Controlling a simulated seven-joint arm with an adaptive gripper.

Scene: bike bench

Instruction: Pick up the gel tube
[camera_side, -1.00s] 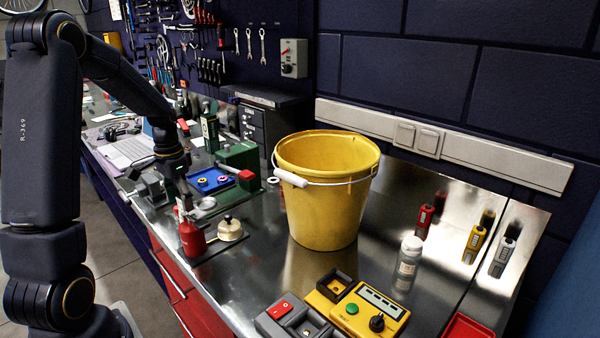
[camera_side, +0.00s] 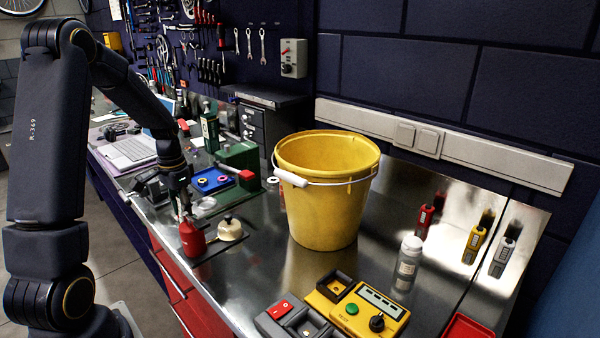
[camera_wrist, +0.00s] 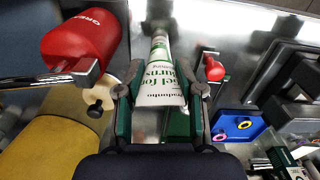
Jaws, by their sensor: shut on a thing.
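The gel tube (camera_wrist: 160,82) is white with green print reading "gel for burns" and shows in the wrist view, between the green fingers of my gripper (camera_wrist: 160,95). The fingers are shut on its sides, and its narrower end points away from the wrist. In the side view my gripper (camera_side: 181,200) points down over the bench beside the red grease can (camera_side: 193,238). The tube is too small there to make out clearly. I cannot tell whether it touches the bench.
The grease can also shows close on the left in the wrist view (camera_wrist: 85,42). A cream pot (camera_side: 230,230) and a blue tray (camera_side: 210,181) are nearby. A large yellow bucket (camera_side: 325,210) stands to the right.

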